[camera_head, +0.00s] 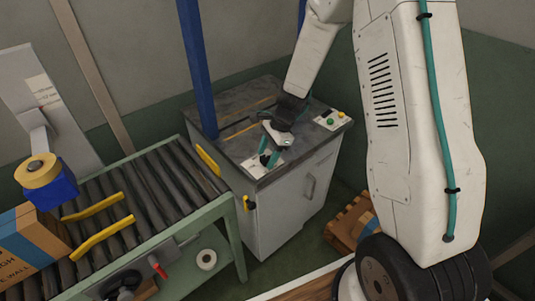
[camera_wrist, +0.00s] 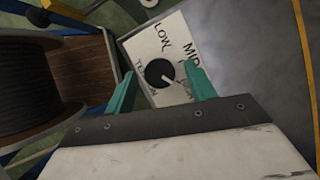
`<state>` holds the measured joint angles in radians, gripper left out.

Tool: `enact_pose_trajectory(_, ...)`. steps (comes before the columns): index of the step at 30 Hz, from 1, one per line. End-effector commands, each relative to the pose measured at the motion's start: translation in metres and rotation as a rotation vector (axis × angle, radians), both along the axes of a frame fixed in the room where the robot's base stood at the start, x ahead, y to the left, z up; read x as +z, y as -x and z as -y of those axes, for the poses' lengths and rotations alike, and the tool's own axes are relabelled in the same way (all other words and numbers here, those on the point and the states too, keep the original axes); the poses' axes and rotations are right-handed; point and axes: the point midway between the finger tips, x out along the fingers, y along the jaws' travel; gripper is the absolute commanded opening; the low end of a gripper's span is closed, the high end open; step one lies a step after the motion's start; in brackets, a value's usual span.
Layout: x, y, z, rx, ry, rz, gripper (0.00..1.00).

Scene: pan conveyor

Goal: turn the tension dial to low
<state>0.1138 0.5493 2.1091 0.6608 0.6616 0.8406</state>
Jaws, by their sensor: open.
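The tension dial (camera_wrist: 160,73) is a round black knob with a white pointer line, on a white label plate (camera_wrist: 146,45) in the wrist view. LOW is printed above the knob in that view and MID to its upper right. The pointer is turned to the lower right, toward a word partly covered by a finger. My gripper (camera_wrist: 161,88) is open, its teal fingers on either side of the knob; I cannot tell whether they touch it. In the head view my gripper (camera_head: 269,159) is over the label plate (camera_head: 252,167) at the cabinet's front corner.
The grey cabinet (camera_head: 285,205) has a button panel (camera_head: 332,120) at its right and a blue post (camera_head: 197,65) at its left. A roller conveyor (camera_head: 150,190) with yellow guides and a carton (camera_head: 28,245) stands left. A dark cable spool (camera_wrist: 40,85) shows in the wrist view.

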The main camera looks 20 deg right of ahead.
Motion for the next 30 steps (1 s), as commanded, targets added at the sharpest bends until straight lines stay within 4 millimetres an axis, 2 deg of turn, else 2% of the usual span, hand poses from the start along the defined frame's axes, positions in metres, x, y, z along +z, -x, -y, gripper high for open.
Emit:
enact_pose_trajectory(5,-0.0003,0.0001,-0.0001,0.000,0.000,0.000,0.55)
enact_pose_trajectory(6,-0.0003,0.0001,-0.0001,0.000,0.000,0.000,0.52)
enact_pose_trajectory(10,-0.0002,0.0002,-0.0001,0.000,0.000,0.000,0.16)
enact_pose_trajectory(11,-0.0001,0.0001,0.0000,0.000,0.000,0.000,0.11)
enact_pose_trajectory(22,-0.0001,-0.0004,-0.0002,0.041,-0.001,-0.002,0.11)
enact_pose_trajectory(30,-0.0003,-0.0019,-0.0003,0.209,-0.001,-0.001,0.11)
